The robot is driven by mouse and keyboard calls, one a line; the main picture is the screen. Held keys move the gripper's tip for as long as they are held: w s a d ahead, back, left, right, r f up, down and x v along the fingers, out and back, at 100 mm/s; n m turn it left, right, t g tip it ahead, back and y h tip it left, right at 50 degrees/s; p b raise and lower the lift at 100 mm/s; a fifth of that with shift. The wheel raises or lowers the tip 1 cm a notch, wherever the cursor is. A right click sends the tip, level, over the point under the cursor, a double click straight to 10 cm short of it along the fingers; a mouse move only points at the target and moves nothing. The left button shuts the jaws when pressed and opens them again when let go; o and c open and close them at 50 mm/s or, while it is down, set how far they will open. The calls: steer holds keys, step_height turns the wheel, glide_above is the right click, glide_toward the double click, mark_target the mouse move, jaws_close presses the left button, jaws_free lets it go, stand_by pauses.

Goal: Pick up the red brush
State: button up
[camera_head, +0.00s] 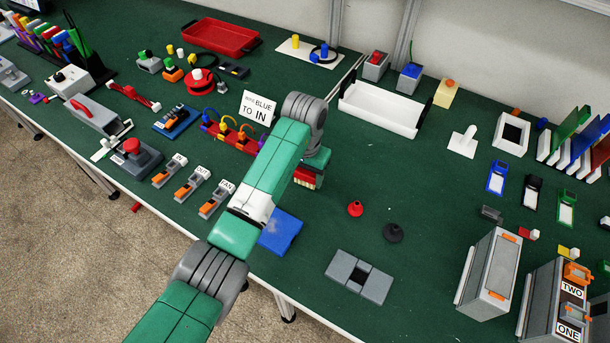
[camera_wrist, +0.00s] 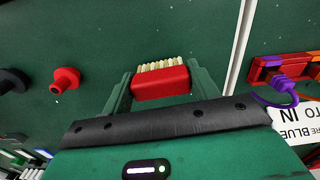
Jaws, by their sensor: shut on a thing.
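The red brush (camera_wrist: 161,84) has a red body and a row of pale yellow bristles. In the wrist view it sits between the two green fingers of my gripper (camera_wrist: 160,80), which is shut on it, with the bristles pointing away from the palm. In the head view the brush (camera_head: 306,181) shows partly beside the end of my arm, over the green table. I cannot tell whether the brush touches the table.
A red funnel-like piece (camera_head: 354,208) and a black one (camera_head: 393,233) stand to the right. A blue block (camera_head: 281,232) lies nearer the front edge. A white tray (camera_head: 381,110) and a sign (camera_head: 258,108) stand behind.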

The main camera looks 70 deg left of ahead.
step_height(320, 180, up, 2)
steer(key=shift+s+d+r+p, duration=0.2)
steer(key=shift+p, duration=0.25)
steer(key=s+d+p, duration=0.2)
steer(key=s+d, duration=0.1)
steer(key=s+d+r+p, duration=0.1)
steer(key=s+d+p, duration=0.1)
steer(key=s+d, duration=0.1)
steer(key=s+d+p, duration=0.2)
steer(key=s+d, duration=0.1)
steer(key=s, duration=0.2)
steer(key=shift+d+r, duration=0.15)
steer(key=shift+r, duration=0.05)
steer(key=shift+s+d+f+p, duration=0.1)
steer(key=shift+s+d+p, duration=0.2)
steer(key=shift+s, duration=0.15)
steer(key=shift+o, duration=0.5)
